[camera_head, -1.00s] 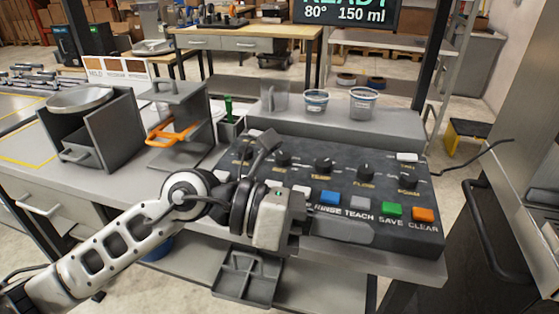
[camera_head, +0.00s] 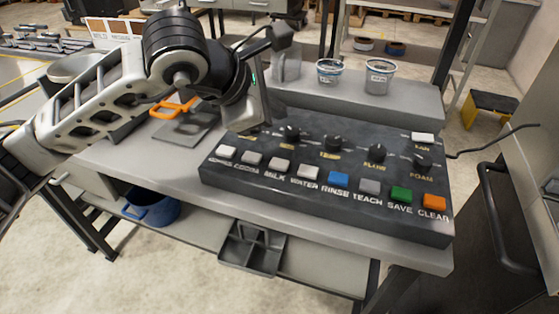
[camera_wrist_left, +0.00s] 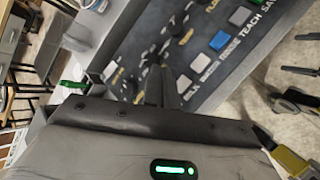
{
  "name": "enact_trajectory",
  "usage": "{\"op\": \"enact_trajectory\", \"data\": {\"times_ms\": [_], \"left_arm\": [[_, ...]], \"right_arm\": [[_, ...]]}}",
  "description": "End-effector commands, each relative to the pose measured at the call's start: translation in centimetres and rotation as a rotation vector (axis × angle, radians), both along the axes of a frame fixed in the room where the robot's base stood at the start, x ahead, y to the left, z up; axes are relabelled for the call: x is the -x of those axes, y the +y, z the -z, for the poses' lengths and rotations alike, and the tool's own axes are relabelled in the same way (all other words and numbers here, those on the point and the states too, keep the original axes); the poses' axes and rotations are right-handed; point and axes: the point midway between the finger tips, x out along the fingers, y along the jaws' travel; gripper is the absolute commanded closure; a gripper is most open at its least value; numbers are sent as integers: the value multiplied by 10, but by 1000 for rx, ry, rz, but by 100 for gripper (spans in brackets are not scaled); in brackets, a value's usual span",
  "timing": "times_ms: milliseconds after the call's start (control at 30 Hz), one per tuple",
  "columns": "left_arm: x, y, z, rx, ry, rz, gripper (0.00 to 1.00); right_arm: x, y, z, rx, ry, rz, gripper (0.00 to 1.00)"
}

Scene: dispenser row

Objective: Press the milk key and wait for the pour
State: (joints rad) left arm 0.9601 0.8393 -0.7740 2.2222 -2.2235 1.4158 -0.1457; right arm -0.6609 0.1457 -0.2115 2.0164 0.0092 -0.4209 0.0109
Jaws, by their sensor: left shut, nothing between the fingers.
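The milk key (camera_head: 279,165) is a white key on the dark sloped panel (camera_head: 325,205), above the label MILK, between the cocoa key (camera_head: 251,158) and the water key (camera_head: 307,173). It also shows in the left wrist view (camera_wrist_left: 184,83), beside my fingers. My left gripper (camera_head: 264,120) is shut and empty. In the head view its narrow tip points down over the back left of the panel, behind the key row and apart from the milk key. In the left wrist view the shut fingers (camera_wrist_left: 158,76) point toward the panel. My right gripper is not in view.
Several knobs stand behind the keys, one (camera_head: 290,134) close to my gripper. Two cups, a left one (camera_head: 329,71) and a right one (camera_head: 379,76), stand on the ledge behind the panel. An orange-handled part (camera_head: 173,107) is at the left. The space over the right keys is clear.

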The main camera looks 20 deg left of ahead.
Motion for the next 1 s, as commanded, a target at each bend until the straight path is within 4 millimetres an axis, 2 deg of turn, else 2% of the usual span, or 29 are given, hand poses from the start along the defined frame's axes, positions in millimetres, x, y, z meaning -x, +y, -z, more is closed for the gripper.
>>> {"op": "enact_trajectory", "data": {"times_ms": [433,500,700,1000], "left_arm": [[1,0,61,0,5,0,100],[1,0,73,1,2,0,100],[0,0,84,1,0,1,100],[0,0,85,1,0,1,100]], "right_arm": [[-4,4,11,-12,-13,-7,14],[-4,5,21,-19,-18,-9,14],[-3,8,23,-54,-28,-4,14],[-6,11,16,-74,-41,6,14]]}}
